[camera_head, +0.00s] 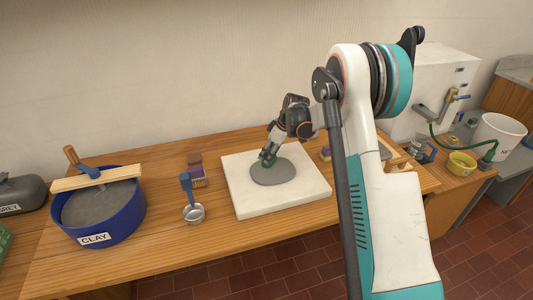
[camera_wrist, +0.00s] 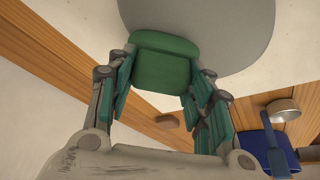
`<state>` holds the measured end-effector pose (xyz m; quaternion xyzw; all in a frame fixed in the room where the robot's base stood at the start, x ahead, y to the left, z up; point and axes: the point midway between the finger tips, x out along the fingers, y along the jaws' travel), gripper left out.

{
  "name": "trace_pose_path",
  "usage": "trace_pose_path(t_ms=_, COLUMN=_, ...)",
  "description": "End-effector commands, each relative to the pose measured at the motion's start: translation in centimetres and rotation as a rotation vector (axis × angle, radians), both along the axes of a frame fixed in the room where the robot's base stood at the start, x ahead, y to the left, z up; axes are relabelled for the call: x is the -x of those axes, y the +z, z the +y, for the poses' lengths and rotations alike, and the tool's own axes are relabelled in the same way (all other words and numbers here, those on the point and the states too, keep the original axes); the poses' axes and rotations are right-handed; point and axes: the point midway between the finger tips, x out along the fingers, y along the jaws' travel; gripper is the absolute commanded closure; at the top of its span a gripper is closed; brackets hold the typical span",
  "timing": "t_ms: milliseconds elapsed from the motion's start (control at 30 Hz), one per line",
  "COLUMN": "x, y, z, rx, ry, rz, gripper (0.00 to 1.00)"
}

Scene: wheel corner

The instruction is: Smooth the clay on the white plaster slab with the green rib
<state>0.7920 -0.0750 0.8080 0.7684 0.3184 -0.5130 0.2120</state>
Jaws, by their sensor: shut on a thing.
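The white plaster slab (camera_head: 242,199) lies flat on the wooden table. A round grey patch of clay (camera_head: 274,177) sits on it, and the clay also shows at the top of the wrist view (camera_wrist: 225,35). The green rib (camera_wrist: 164,65) is held between the fingers of my gripper (camera_wrist: 163,85), which is shut on it. In the head view my gripper (camera_head: 268,157) is over the clay's far left part, with the rib low at its surface. I cannot tell whether the rib's edge touches the clay.
A blue tub labelled CLAY (camera_head: 125,220) with a wooden board (camera_head: 97,179) across it stands at left. A metal scoop with a blue handle (camera_head: 193,213) and a small purple-and-brown block (camera_head: 196,173) lie left of the slab. A yellow bowl (camera_head: 461,163) and a white bucket (camera_head: 499,137) are at right.

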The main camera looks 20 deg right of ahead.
Motion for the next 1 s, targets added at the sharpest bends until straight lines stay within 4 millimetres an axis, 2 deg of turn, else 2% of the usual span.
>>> trace_pose_path(t_ms=1000, x=0.0, y=-0.1, z=-4.5, rx=-0.001, ry=0.000, rz=-0.001, gripper=0.72)
